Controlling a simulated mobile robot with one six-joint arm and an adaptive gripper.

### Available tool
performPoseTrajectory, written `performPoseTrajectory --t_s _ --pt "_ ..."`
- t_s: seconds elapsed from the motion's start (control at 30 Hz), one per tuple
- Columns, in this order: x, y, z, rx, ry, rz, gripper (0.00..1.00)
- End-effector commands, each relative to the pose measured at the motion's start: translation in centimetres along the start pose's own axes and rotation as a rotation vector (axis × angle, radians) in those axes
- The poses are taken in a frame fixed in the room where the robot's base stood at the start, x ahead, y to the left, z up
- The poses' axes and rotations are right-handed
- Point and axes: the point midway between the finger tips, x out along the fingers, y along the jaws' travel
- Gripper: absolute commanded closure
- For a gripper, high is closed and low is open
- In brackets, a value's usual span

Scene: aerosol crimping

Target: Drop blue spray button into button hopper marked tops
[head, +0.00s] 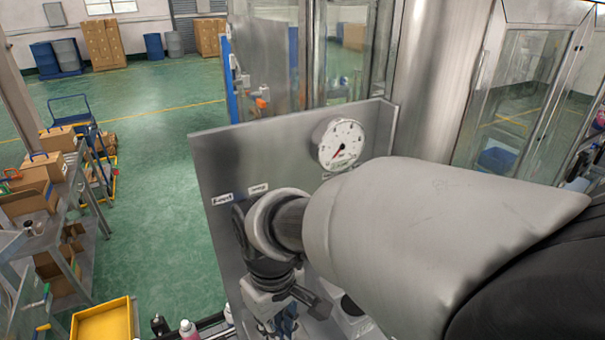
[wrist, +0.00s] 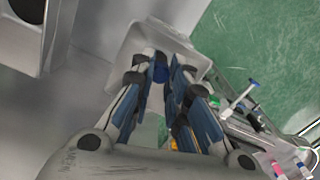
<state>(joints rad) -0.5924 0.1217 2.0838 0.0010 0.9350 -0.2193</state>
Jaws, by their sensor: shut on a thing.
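My gripper (wrist: 161,68) is shut on the blue spray button (wrist: 160,73), which shows as a small blue piece between the fingertips in the wrist view. A pale square-rimmed hopper (wrist: 128,42) lies behind the fingertips in that view, and the button appears over its opening. I cannot tell the height between them, and no "tops" mark is readable there. In the head view my gripper (head: 272,315) points down in front of a metal panel, with its fingertips cut off by the lower edge; the button is not visible there.
The metal panel (head: 215,160) carries a round gauge (head: 341,143) and two small labels, too small to read surely. Bottles (head: 188,330) and a yellow tray (head: 104,322) are at lower left. A box with a dark round opening (wrist: 28,10) is at the wrist view's upper left.

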Motion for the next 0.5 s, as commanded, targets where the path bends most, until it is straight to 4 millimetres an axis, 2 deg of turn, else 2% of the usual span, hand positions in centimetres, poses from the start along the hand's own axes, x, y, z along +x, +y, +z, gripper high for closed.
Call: performPoseTrajectory --t_s 0.17,0.2,0.5 --pt "-0.05 0.00 0.00 0.000 0.000 0.000 0.91" --pt "-0.05 0.00 0.00 0.000 0.000 0.000 0.83" --pt "-0.06 0.00 0.00 0.000 0.000 0.000 0.63"
